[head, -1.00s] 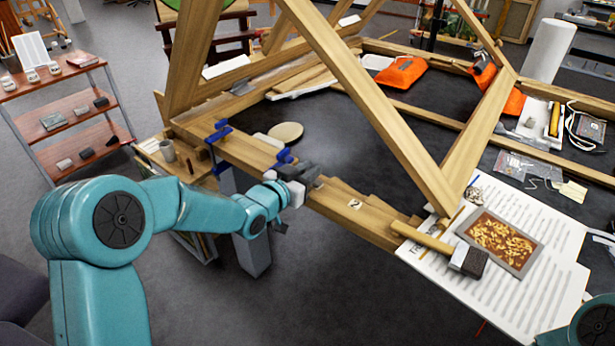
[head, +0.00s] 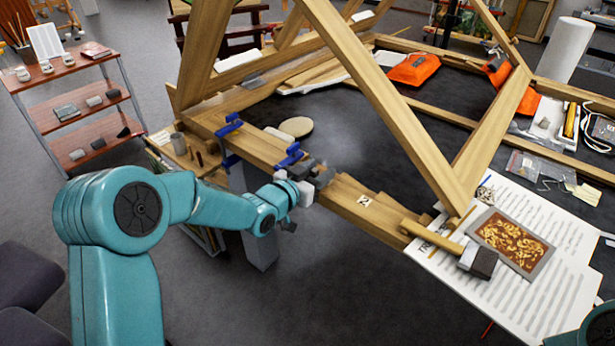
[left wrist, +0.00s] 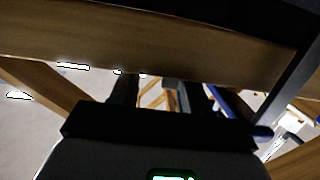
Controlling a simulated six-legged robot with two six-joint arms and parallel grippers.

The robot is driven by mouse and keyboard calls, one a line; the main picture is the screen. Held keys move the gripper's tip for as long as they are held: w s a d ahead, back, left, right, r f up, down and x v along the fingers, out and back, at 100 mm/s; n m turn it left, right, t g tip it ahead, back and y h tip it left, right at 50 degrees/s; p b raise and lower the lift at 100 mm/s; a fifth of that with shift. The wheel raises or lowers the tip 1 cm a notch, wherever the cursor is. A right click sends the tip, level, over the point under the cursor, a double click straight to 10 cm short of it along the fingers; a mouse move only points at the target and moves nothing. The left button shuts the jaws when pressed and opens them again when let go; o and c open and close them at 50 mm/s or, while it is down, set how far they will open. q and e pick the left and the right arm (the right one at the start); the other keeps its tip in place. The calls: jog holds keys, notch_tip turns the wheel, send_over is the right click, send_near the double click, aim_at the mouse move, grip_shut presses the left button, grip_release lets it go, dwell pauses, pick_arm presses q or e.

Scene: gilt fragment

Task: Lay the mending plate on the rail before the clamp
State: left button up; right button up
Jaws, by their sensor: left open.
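The front wooden rail (head: 345,205) runs from upper left to lower right in the head view. Two blue clamps (head: 229,126) (head: 290,155) sit on it. My left gripper (head: 316,173) is at the rail just right of the nearer clamp, open. Its dark fingers overlap the rail's top, and I cannot tell whether they touch it. I cannot make out the mending plate for certain; grey shapes at the fingers blend together. In the left wrist view the open fingers (left wrist: 158,92) point under a wooden beam (left wrist: 150,45), with a blue clamp part (left wrist: 235,110) to their right. My right gripper is out of view.
A mallet (head: 450,246) lies across the rail's right end and printed sheets (head: 530,290). A slanted beam (head: 385,100) rises over the frame. A pale round disc (head: 296,127) lies behind the rail. A shelf (head: 75,105) stands at left. Floor in front is clear.

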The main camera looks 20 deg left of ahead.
pick_arm(q)
jog(key=b+v, duration=0.2)
jog(key=v, duration=1)
jog(key=s+d+f+n+g, duration=0.1)
jog(key=s+d+f+g, duration=0.15)
jog(key=f, duration=0.55)
jog(key=s+d+f+n+g+y, duration=0.1)
jog(key=s+d+f+n+g, duration=0.2)
jog(key=f, duration=0.5)
jog(key=s+d+f+g, duration=0.1)
jog(key=s+f+g, duration=0.25)
jog(key=f, duration=0.55)
jog(key=s+d+f+n+g, duration=0.1)
jog(key=s+d+f+g, duration=0.15)
jog(key=s+f, duration=0.4)
jog(key=s+d+f+n+g, duration=0.1)
jog(key=s+f+g, duration=0.25)
jog(key=s, duration=0.65)
notch_tip(320, 180, up, 6)
jog(key=p, duration=0.6)
jog(key=shift+w+d, duration=0.25)
jog(key=shift+s+r, duration=0.15)
